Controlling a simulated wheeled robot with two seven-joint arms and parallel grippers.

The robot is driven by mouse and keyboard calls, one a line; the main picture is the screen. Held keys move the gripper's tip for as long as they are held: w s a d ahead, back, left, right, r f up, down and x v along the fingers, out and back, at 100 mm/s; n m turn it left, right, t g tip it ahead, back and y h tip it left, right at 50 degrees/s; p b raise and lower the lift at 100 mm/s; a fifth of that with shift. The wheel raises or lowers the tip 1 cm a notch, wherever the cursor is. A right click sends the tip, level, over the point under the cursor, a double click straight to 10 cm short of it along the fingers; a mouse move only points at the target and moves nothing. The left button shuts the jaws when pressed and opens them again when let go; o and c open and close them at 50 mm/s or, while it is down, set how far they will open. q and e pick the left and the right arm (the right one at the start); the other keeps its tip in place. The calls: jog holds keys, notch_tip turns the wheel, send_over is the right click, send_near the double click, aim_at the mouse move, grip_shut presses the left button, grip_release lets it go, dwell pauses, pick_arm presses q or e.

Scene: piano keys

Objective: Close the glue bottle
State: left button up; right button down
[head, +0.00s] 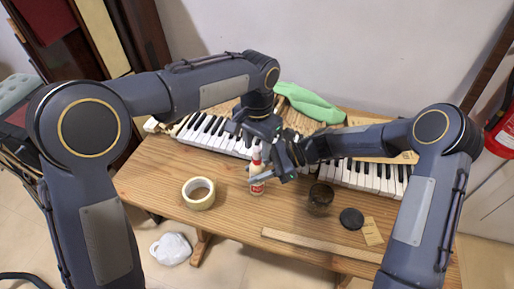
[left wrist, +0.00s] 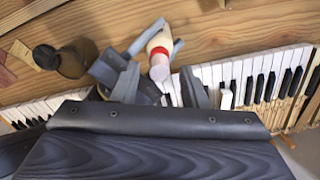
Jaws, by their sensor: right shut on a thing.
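The glue bottle (head: 257,187) stands upright on the wooden table, white with red marks. In the left wrist view the bottle (left wrist: 159,42) shows a cream body, a red band and a pale tip. My right gripper (head: 260,176) is shut on the glue bottle, one finger on each side of its body. My left gripper (head: 256,140) is above the bottle's top. In the left wrist view its two fingers (left wrist: 160,88) are apart, with the pale tip between or just beyond them. I cannot make out a separate cap.
A tape roll (head: 198,193) lies left of the bottle. A dark jar (head: 320,198), a black disc (head: 351,218) and a wooden strip (head: 320,246) are to the right and front. The table's front left is clear.

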pick_arm(q)
jog(key=shift+r, duration=1.4)
jog(key=shift+c, duration=0.3)
notch_tip(320, 180, up, 4)
jog(key=n, duration=0.3)
jog(key=shift+f+n, duration=0.25)
jog(key=shift+n, duration=0.15)
notch_tip(320, 180, down, 8)
jog(key=shift+f, duration=0.1)
